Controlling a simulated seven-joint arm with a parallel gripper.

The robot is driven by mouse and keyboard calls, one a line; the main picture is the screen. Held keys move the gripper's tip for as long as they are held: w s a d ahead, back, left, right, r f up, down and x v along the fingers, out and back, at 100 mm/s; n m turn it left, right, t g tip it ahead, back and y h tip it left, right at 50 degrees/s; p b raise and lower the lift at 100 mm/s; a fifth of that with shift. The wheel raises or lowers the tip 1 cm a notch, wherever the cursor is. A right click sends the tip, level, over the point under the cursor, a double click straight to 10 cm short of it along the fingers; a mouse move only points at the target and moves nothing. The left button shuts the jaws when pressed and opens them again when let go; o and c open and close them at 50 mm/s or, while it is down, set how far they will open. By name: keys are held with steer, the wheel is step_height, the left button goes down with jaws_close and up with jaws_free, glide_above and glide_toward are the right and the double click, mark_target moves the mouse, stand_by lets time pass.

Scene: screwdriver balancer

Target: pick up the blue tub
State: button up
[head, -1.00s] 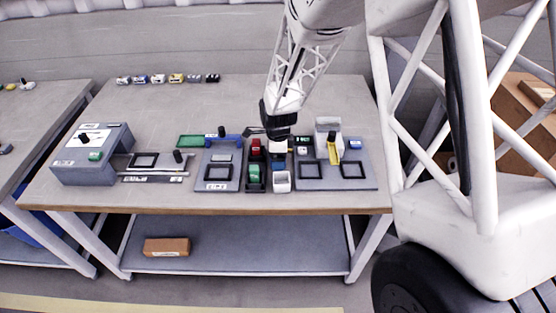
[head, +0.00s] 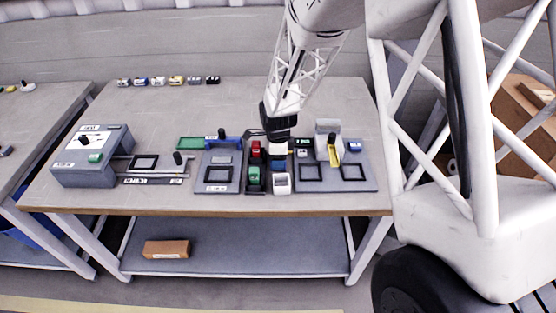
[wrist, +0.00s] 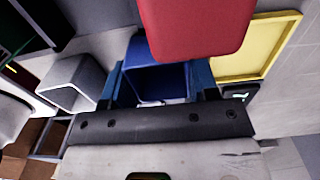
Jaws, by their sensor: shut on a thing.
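The blue tub (wrist: 157,82) is a small dark blue open box between my gripper's two blue fingers in the wrist view. My gripper (wrist: 160,88) is shut on it. In the head view my gripper (head: 278,144) points down over the rack of coloured tubs, and the blue tub shows only as a small patch (head: 278,155) just under it, partly hidden by the gripper. The tub appears a little above its place in the rack; the exact gap below it cannot be told.
A red tub (head: 256,147), a green tub (head: 254,174) and a white tub (head: 282,184) stand close around. A board with black frames (head: 353,171) lies right. The table's back half is mostly clear.

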steer(key=shift+r, duration=0.1)
step_height(320, 180, up, 10)
stand_by(0.6)
stand_by(0.5)
